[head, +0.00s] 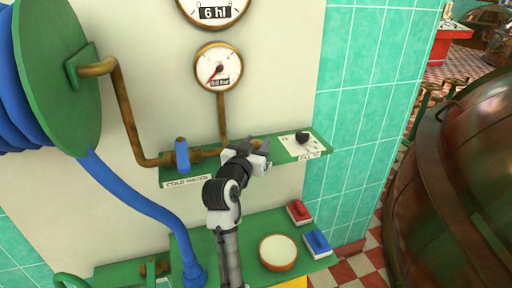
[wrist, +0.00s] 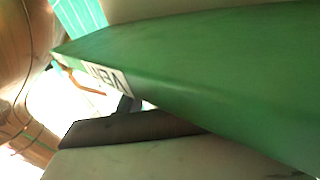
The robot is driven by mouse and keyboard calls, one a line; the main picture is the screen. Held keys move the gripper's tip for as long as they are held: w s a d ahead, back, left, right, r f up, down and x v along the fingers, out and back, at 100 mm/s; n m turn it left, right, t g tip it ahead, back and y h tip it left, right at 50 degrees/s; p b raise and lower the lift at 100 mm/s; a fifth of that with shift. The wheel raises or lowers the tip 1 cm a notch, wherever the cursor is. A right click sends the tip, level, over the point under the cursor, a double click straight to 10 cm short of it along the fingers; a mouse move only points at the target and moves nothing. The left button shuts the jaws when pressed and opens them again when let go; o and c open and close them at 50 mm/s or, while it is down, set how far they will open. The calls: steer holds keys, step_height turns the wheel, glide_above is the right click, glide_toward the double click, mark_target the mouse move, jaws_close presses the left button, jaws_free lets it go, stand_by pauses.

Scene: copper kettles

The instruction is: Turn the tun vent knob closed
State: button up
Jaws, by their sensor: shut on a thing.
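My gripper (head: 258,146) is at the green shelf on the wall, between the blue-handled valve and the black knob. Its jaws are closed around a small brass-coloured part, which I take to be the tun vent knob; the fingers hide most of it. In the wrist view, a dark finger (wrist: 135,128) lies close under the green shelf edge (wrist: 200,70). A white label (wrist: 105,77) on that edge shows upside-down letters like "VEN", partly cut off. The knob's turn angle cannot be read.
A blue-handled valve (head: 182,154) labelled "COLD WATER" is left of my gripper. A black knob (head: 302,137) on a white plate is to its right. A brass pipe rises to a round gauge (head: 218,66). A copper vessel (head: 450,190) stands at right.

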steer(key=shift+a+m+g+h+b, duration=0.1)
steer(key=shift+m+g+h+b, duration=0.3)
steer(key=shift+h, duration=0.3)
steer(key=shift+m+h, duration=0.3)
steer(key=o, duration=1)
steer(key=b+v, duration=0.3)
steer(key=v, duration=1)
steer(key=shift+s, duration=0.35)
steer(key=shift+a, duration=0.15)
